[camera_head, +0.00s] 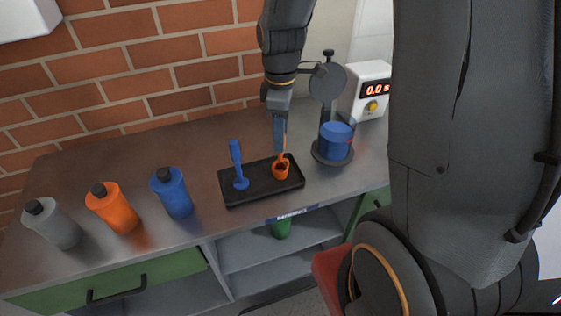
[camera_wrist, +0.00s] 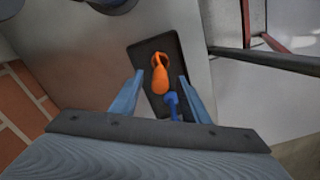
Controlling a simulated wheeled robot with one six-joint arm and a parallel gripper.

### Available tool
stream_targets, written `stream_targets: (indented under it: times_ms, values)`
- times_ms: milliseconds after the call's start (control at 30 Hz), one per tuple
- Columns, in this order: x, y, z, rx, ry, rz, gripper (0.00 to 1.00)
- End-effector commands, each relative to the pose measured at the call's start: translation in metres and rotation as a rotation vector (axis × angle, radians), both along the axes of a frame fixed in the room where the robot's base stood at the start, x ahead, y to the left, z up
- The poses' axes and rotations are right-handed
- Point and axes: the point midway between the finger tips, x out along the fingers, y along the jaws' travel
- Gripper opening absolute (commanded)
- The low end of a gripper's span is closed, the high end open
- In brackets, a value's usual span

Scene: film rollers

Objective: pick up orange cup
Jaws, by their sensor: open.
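The orange cup (camera_head: 281,171) stands on the right part of a black tray (camera_head: 232,199), with an upright orange handle. In the wrist view the orange cup (camera_wrist: 160,75) lies ahead of and between the two blue fingers. My gripper (camera_head: 280,148) is open and points down above the cup, close to its handle. In the wrist view my gripper (camera_wrist: 154,98) has its fingers spread, one on each side. I cannot tell whether a finger touches the handle. A blue tool (camera_head: 239,170) stands on the left part of the tray; its blue end (camera_wrist: 172,104) also shows in the wrist view.
Grey (camera_head: 52,226), orange (camera_head: 112,209) and blue (camera_head: 172,194) bottles stand left on the counter. A round container with blue contents (camera_head: 335,142) stands just right of the tray, near a timer box (camera_head: 371,91). A brick wall (camera_head: 150,60) is behind.

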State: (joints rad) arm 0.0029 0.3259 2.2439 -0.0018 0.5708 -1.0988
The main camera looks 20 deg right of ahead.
Motion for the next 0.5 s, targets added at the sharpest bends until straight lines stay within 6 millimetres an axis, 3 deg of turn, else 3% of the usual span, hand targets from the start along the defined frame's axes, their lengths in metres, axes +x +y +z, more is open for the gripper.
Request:
stream_targets:
  times_ms: [200, 500]
  values:
    - [-0.001, 0.000, -0.021, 0.000, 0.002, 0.000, 0.42]
    - [0.000, 0.000, -0.024, 0.000, -0.001, 0.000, 0.42]
